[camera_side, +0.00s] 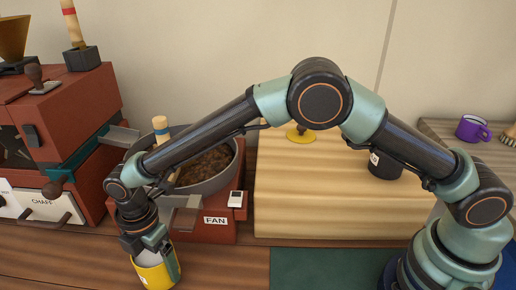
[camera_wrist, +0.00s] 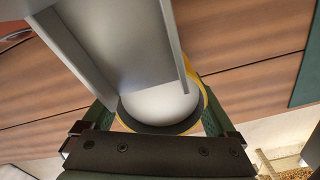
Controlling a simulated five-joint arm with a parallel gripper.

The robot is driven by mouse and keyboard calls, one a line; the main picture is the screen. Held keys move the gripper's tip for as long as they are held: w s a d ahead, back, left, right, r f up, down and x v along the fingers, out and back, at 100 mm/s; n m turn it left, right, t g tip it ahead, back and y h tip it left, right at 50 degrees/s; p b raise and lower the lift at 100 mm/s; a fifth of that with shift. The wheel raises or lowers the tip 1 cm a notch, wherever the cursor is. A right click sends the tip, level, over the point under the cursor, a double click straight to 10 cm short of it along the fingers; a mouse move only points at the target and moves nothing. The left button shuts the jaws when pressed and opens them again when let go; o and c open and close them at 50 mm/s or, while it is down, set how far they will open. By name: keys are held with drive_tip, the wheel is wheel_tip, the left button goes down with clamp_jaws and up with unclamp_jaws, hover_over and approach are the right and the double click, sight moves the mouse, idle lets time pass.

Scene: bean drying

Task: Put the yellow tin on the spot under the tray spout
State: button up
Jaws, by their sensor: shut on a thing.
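The yellow tin (camera_side: 162,274) stands upright at the bottom of the side view, its lower part cut off by the frame edge. My gripper (camera_side: 152,246) is shut on it near its rim. In the wrist view the tin (camera_wrist: 213,104) shows its yellow wall and pale inside between my green fingers (camera_wrist: 158,118). The grey tray spout (camera_wrist: 120,45) reaches over part of the tin's mouth there. In the side view the spout (camera_side: 184,218) comes off the round tray (camera_side: 226,178), just behind and right of my gripper. The spot is not visible. I cannot tell whether the tin touches the table.
A red roaster (camera_side: 75,125) with a chaff drawer (camera_side: 48,207) stands at the left. A red FAN box (camera_side: 205,237) supports the tray. A pale wooden board (camera_side: 330,205), a black tin (camera_side: 384,166), a purple mug (camera_side: 472,128) and a green mat (camera_side: 325,270) lie to the right.

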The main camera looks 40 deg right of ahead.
drive_tip(key=shift+f, duration=0.75)
drive_tip(key=shift+s, duration=0.1)
drive_tip(key=o, duration=1.5)
drive_tip(key=shift+f, duration=0.15)
wheel_tip(320, 180, up, 12)
drive_tip(key=shift+r, duration=0.15)
